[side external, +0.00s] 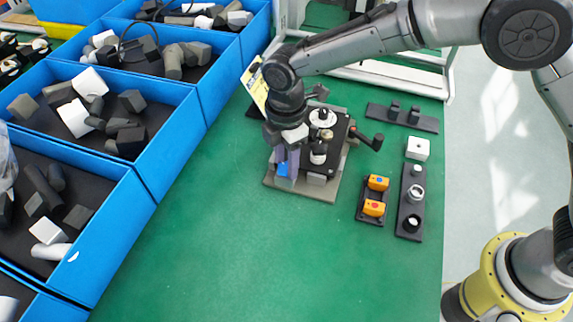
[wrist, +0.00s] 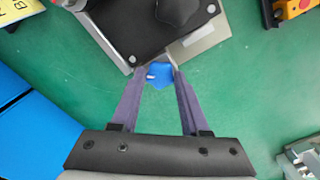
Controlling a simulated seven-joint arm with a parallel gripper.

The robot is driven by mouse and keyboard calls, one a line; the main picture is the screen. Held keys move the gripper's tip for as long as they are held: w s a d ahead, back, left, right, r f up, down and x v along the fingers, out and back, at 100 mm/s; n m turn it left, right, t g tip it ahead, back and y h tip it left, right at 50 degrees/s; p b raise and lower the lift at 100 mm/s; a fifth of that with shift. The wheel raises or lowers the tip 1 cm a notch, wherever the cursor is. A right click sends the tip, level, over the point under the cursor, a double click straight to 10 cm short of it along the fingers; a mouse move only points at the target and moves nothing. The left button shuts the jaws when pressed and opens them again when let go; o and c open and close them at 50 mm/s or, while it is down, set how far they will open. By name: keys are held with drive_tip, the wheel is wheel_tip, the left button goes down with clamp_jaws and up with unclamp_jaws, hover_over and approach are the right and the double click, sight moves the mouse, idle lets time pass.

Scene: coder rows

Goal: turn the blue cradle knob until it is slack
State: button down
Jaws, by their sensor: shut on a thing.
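The blue cradle knob (wrist: 160,74) sits at the edge of the dark fixture plate, with a small white mark on its left part. My gripper (wrist: 158,80) has its two purple fingers on either side of the knob, shut on it. In the side external view my gripper (side external: 287,170) points down at the front left of the fixture, and the blue knob (side external: 282,170) shows partly between and behind the fingers. The fixture (side external: 335,145) is a dark plate with round posts on a grey base (side external: 305,190). How far the knob is turned cannot be told.
Blue bins (side external: 190,110) full of dark and white parts stand to the left. To the right are a holder with two orange pieces (side external: 375,208), a dark strip with rings (side external: 411,200) and a white block (side external: 417,148). The green table in front is clear.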

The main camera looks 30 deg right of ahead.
drive_tip(key=n, duration=0.5)
drive_tip(key=shift+n, duration=0.3)
drive_tip(key=n, duration=0.4)
drive_tip(key=c, duration=0.5)
unclamp_jaws()
drive_tip(key=shift+c, duration=0.2)
